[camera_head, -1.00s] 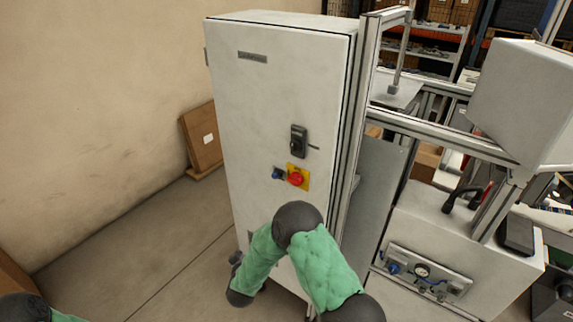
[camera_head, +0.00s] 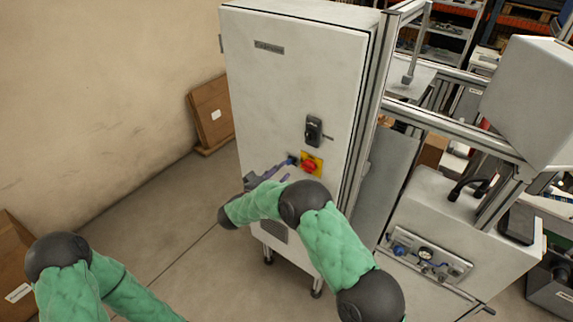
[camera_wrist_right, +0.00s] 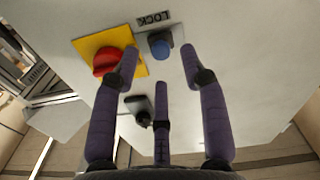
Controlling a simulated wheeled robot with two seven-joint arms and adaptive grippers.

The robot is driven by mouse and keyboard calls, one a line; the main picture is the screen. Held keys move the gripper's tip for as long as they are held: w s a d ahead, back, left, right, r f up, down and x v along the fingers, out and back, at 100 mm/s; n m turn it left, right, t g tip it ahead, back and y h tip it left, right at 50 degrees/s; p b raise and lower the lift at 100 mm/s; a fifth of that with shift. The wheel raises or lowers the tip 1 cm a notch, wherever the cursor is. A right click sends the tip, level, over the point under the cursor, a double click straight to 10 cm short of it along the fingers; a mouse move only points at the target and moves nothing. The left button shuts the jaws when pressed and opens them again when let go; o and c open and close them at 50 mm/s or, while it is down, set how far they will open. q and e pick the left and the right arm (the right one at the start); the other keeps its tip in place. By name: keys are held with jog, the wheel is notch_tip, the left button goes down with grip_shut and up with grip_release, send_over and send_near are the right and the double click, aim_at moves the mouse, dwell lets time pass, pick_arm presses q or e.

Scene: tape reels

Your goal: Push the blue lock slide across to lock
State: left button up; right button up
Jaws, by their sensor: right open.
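The blue lock slide (camera_head: 290,161) is a small blue knob on a grey plate on the cabinet door, left of the red switch (camera_head: 310,166) on its yellow plate. In the right wrist view the blue slide (camera_wrist_right: 160,46) sits by a LOCK label (camera_wrist_right: 154,18). My right gripper (camera_head: 277,172) is open in front of the door, close to the slide. Its purple fingers (camera_wrist_right: 160,62) are spread, with the slide showing between the two upper fingertips. I cannot tell whether any finger touches it. My left arm shows at the lower left, but its gripper is out of view.
The tall grey cabinet (camera_head: 290,85) has a black door handle (camera_head: 314,130) above the switch. A metal frame and a machine with a gauge (camera_head: 430,258) stand at the right. Cardboard (camera_head: 212,115) leans on the wall.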

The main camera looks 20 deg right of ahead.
aim_at(287, 164)
jog(key=shift+x, duration=2.1)
grip_shut()
jog(key=shift+s, duration=0.1)
